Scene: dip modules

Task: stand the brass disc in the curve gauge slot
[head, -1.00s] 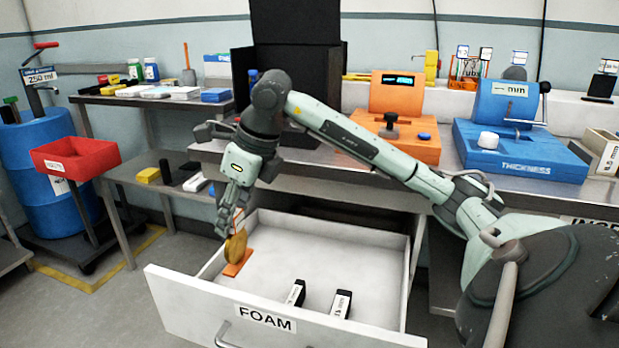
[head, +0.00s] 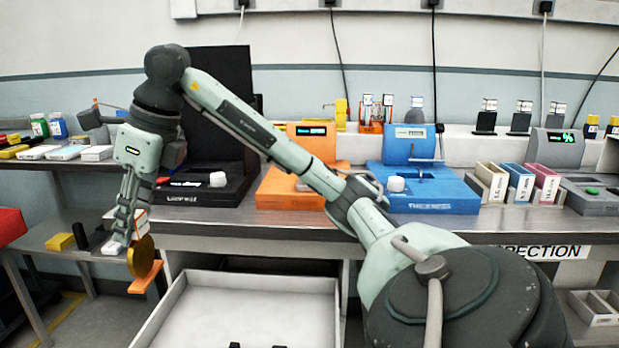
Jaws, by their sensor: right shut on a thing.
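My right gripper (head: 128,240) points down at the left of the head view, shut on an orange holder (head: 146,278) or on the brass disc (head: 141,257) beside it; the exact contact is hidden. The disc is upright, seen partly edge-on, just above the holder's flat orange base. Both hang near the left wall of the open drawer. My left gripper is out of view.
The open white drawer (head: 250,285) lies below the bench. An orange instrument (head: 280,190) and a blue thickness gauge (head: 440,200) stand on the bench, partly behind my arm. Coloured boxes (head: 515,182) stand further right. A side shelf at left holds a yellow block (head: 60,242).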

